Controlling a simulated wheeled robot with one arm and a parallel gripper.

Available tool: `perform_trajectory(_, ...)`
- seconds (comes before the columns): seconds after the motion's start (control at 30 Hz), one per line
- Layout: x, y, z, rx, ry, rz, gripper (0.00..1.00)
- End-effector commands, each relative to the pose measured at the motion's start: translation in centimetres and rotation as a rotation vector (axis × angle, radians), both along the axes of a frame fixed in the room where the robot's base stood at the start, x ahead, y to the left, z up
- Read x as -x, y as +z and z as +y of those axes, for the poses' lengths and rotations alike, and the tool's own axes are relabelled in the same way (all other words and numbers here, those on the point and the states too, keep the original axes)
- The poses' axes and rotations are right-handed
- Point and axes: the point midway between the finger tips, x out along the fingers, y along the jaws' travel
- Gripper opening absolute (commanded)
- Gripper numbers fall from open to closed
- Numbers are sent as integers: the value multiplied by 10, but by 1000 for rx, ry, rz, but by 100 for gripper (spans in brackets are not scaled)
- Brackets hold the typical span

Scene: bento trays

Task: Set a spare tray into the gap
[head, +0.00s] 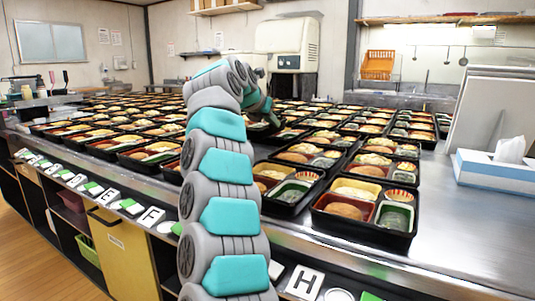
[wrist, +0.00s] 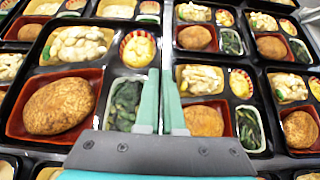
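My gripper (wrist: 162,75) is in the middle of the wrist view, its two teal fingers close together at the right rim of a black bento tray (wrist: 108,42). This tray looks much larger than the others, so it appears held above them. It has a brown patty, pale food, a striped cup and greens. In the head view my gripper (head: 268,112) is over the middle of the counter, and my arm hides most of what is below it. I cannot make out the gap in either view.
Rows of filled trays cover the steel counter (head: 455,245); one stands at the front right (head: 385,238). Letter cards, such as H (head: 304,282) and F (head: 150,217), line the front edge. A tissue box (head: 495,172) is at the right. Bare counter shows at the front right.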

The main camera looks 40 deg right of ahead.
Motion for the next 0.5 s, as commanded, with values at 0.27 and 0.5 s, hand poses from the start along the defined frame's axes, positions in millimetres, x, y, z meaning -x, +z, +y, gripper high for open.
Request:
perform_trajectory(0.27, 0, -38, 0, -1, -1, 1, 0)
perform_trajectory(0.5, 0, -60, 0, -2, 1, 4, 0)
